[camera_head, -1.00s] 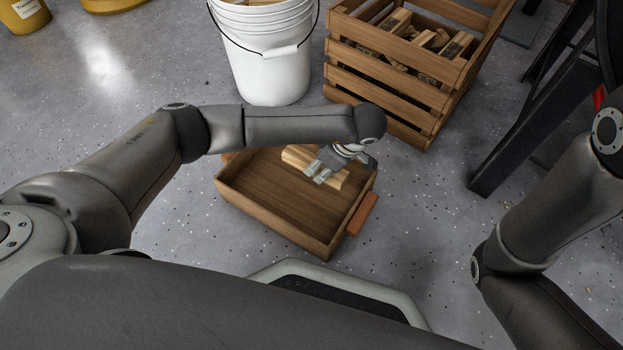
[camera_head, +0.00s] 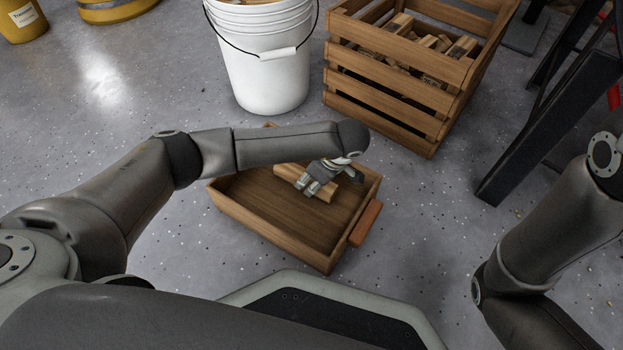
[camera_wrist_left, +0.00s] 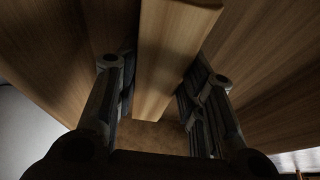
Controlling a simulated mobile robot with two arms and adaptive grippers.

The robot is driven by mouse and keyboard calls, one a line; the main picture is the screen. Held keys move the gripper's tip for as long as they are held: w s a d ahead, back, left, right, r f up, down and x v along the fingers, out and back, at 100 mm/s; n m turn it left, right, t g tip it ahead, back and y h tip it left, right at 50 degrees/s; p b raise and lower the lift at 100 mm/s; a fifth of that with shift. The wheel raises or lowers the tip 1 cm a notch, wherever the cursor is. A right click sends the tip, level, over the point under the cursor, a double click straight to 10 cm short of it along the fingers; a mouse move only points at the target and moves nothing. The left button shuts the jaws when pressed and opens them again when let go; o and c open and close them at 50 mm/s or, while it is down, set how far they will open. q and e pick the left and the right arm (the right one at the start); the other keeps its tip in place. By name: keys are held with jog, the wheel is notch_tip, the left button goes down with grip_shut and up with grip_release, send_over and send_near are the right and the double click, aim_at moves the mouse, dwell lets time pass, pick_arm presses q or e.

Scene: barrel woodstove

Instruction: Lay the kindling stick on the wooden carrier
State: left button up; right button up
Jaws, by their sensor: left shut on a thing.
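The wooden carrier (camera_head: 262,217) is an open brown box with orange-brown handles, on the floor in front of me. The pale kindling stick (camera_head: 290,174) is at the carrier's far side, within its walls. My left gripper (camera_head: 313,187) is shut on the stick, near its right part. In the left wrist view the stick (camera_wrist_left: 172,50) runs between the two fingers (camera_wrist_left: 155,110), with the carrier's brown wood around it. I cannot tell whether the stick touches the carrier's bottom. My left forearm hides part of the far rim. My right gripper is out of view.
A white bucket (camera_head: 262,75) stands behind the carrier. A slatted crate (camera_head: 390,83) with several wood pieces stands behind it to the right. A dark metal leg (camera_head: 550,125) is at the right. Speckled floor is clear left of the carrier.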

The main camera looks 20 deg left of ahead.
pick_arm(q)
jog(key=shift+f, duration=0.1)
jog(key=o, duration=1.1)
jog(key=p+v, duration=0.7)
jog(key=v, duration=0.3)
jog(key=shift+r, duration=0.35)
jog(key=shift+p+v, duration=0.4)
jog(key=shift+v, duration=0.35)
jog(key=shift+s+d, duration=0.1)
jog(key=shift+d, duration=0.05)
